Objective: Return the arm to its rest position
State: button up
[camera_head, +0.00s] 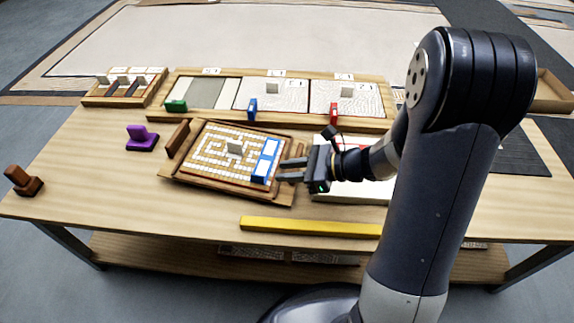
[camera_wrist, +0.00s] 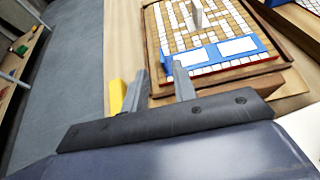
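My gripper (camera_head: 286,171) is over the table, just right of the mosaic board (camera_head: 196,177), with its fingers pointing left. In the wrist view the two fingers of my gripper (camera_wrist: 158,80) stand apart with nothing between them. The mosaic board carries white tiles in a maze-like pattern, a pale upright piece (camera_head: 234,147) and a blue frame with two white panels (camera_head: 265,161) near its right side. The blue frame also shows in the wrist view (camera_wrist: 211,54). My arm rises from the lower right and hides part of the table.
A yellow bar (camera_head: 310,228) lies along the front edge. A white slab (camera_head: 350,197) lies under my forearm. A long tray of panels (camera_head: 215,116) stands at the back. A purple piece (camera_head: 142,140) and a brown piece (camera_head: 22,181) stand left. The front left table is clear.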

aim_at(247, 180)
jog(key=shift+a, duration=0.1)
jog(key=b+x, duration=0.2)
jog(key=x, duration=0.4)
jog(key=b+x, duration=0.2)
jog(key=x, duration=0.3)
jog(key=shift+a+f, duration=0.3)
jog(key=shift+f, duration=0.1)
jog(key=shift+w+a+r, duration=0.1)
jog(key=shift+a+r, duration=0.05)
jog(key=shift+r, duration=0.1)
jog(key=shift+r+p, duration=0.6)
jog(key=shift+r, duration=0.75)
